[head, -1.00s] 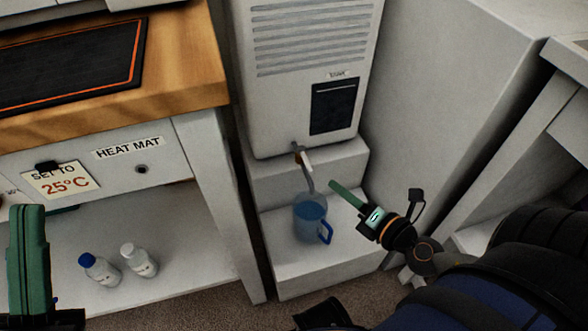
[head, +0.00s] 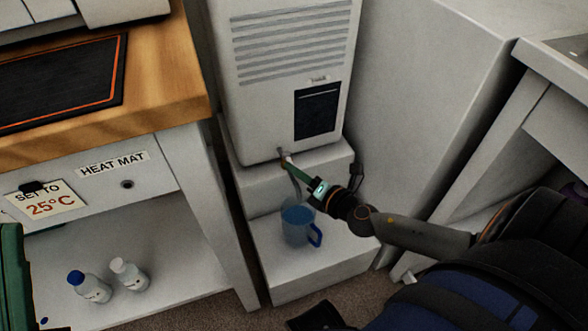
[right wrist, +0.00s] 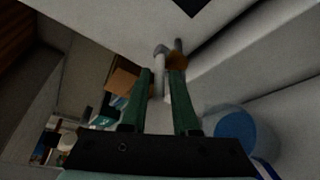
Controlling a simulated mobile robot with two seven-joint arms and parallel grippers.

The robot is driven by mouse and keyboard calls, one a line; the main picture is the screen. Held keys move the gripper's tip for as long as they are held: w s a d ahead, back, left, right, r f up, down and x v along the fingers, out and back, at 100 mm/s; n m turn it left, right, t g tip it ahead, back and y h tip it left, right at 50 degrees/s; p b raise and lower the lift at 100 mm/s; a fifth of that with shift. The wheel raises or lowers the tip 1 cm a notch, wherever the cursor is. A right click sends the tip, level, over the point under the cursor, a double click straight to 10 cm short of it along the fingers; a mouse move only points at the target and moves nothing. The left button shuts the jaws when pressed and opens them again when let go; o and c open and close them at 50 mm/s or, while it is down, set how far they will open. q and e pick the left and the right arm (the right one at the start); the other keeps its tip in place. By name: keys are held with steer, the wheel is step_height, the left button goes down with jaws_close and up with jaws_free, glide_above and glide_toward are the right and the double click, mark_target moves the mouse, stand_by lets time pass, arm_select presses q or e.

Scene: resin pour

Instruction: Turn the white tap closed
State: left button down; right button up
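The tap (head: 283,154) sticks out low on the front of the white tank unit (head: 290,90). My right gripper (head: 289,163) has its fingertips at the tap and hides most of it. In the right wrist view the white tap handle (right wrist: 158,84) stands between the two green fingers (right wrist: 161,74), with some gap showing; contact cannot be told. A clear jug with blue liquid and a blue handle (head: 298,226) stands on the step below the tap; its blue top also shows in the right wrist view (right wrist: 238,130).
A wooden-topped bench (head: 160,90) with a black heat mat (head: 60,75) stands to the left. Two small bottles, one blue-capped (head: 90,286) and one white-capped (head: 128,274), stand on its lower shelf. A large pale cabinet (head: 425,100) closes in the right side.

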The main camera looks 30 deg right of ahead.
steer(key=shift+w+f, duration=0.1)
steer(key=shift+w, duration=0.45)
jaws_close()
stand_by(1.2)
